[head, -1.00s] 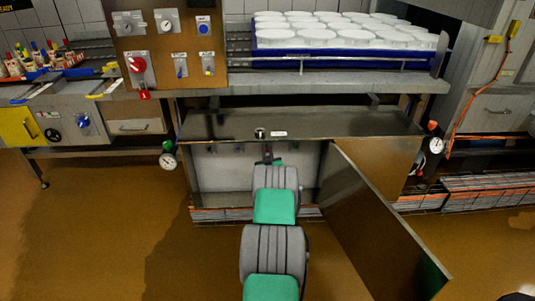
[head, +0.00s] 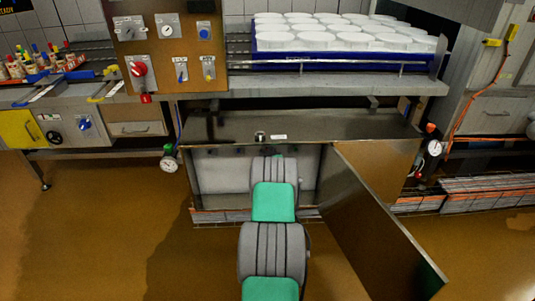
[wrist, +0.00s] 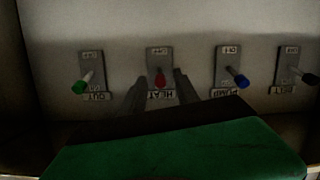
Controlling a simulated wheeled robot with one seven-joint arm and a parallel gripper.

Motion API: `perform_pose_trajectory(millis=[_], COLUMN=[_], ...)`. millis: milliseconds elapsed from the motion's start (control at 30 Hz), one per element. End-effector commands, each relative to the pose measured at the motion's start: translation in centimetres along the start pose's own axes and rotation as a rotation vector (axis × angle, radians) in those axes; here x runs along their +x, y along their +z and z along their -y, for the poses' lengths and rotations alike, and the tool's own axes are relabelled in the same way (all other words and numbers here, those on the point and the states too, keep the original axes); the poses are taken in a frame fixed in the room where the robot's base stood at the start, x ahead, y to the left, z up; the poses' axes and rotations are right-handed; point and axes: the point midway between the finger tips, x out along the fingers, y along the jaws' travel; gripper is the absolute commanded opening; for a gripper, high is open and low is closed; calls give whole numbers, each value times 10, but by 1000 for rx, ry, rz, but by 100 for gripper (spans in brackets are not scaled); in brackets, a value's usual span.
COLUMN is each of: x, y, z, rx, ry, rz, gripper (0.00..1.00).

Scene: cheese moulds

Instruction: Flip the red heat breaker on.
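The red heat breaker (wrist: 160,80) is a red-tipped lever on a grey plate labelled HEAT, on the cabinet's back wall in the wrist view. My gripper (wrist: 160,88) is open, with one dark finger on each side of the red lever, low on its plate. I cannot tell whether either finger touches it. The lever's tip points mostly towards the camera, so its exact tilt is hard to read. In the head view my arm reaches into the open cabinet (head: 230,140), and my gripper and the breaker are hidden there.
A green-tipped CUT lever (wrist: 80,86) is to the left. A blue-tipped PUMP lever (wrist: 240,80) and a black-tipped lever (wrist: 308,77) are to the right. The cabinet door (head: 380,225) hangs open at the right of my arm. Dials flank the cabinet.

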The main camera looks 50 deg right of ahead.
Motion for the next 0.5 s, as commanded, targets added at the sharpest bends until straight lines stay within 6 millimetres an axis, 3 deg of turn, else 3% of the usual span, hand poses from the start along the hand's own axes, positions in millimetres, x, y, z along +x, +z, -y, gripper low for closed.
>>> perform_pose_trajectory(millis=[167,500], x=[-4,-67], y=[-1,-3], z=[0,-1], rx=[0,1], ry=[0,0], rz=[0,1], gripper=[37,37])
